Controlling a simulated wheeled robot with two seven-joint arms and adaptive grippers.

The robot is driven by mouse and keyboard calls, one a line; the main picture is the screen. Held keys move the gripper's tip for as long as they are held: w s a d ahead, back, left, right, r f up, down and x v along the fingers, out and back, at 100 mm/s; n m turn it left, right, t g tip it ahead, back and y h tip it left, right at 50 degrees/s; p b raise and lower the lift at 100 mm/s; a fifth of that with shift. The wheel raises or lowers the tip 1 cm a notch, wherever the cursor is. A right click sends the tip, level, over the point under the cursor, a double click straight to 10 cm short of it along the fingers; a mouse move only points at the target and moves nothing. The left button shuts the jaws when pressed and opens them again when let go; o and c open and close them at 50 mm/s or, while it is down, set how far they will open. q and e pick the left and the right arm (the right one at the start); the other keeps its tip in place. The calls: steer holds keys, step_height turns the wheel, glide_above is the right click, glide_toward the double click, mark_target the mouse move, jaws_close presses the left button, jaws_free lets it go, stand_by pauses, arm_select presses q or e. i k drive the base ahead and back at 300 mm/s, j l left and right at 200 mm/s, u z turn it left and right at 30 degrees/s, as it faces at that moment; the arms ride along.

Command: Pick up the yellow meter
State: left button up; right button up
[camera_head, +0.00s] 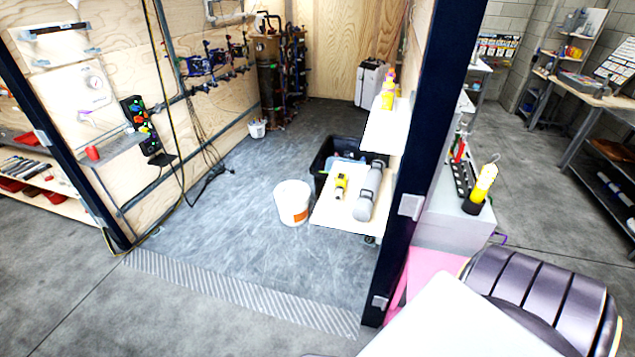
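A small yellow device with a dark patch, seemingly the yellow meter (341,186), lies on a pale low shelf (327,215) inside the wood-walled trailer. A grey cylindrical filter housing (369,192) lies just to its right. Another yellow upright object (484,182) stands in a dark holder on the grey cabinet outside the trailer's dark post; its kind is hard to tell. Neither of my grippers shows in this view, so nothing is seen near the meter.
A white bucket (292,203) stands left of the shelf, and a black bin (347,150) sits behind it. A dark post (421,140) rises right of the shelf. A higher shelf (382,132) holds yellow bottles. The trailer floor (225,215) is mostly clear.

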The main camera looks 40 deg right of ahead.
mark_target(340, 177)
steer(key=i+j, duration=0.15)
steer(key=i, duration=0.25)
steer(key=i+j, duration=0.15)
steer(key=i, duration=0.25)
steer(key=i+z, duration=0.4)
steer(key=i+j+z, duration=0.2)
steer(key=i+z, duration=0.15)
steer(key=i+j+z, duration=0.1)
steer(key=i+z, duration=0.15)
steer(key=z, duration=0.2)
steer(key=i+j+z, duration=0.1)
steer(key=z, duration=0.35)
steer(key=i+j+z, duration=0.25)
steer(key=z, duration=0.15)
steer(key=i+j+z, duration=0.15)
steer(key=j+z, duration=0.15)
steer(key=z, duration=0.15)
steer(key=i+j+z, duration=0.1)
steer(key=j+z, duration=0.2)
steer(key=z, duration=0.15)
steer(key=j+z, duration=0.85)
steer(key=k+j+z, duration=0.1)
steer(key=j+z, duration=0.3)
steer(key=j, duration=0.2)
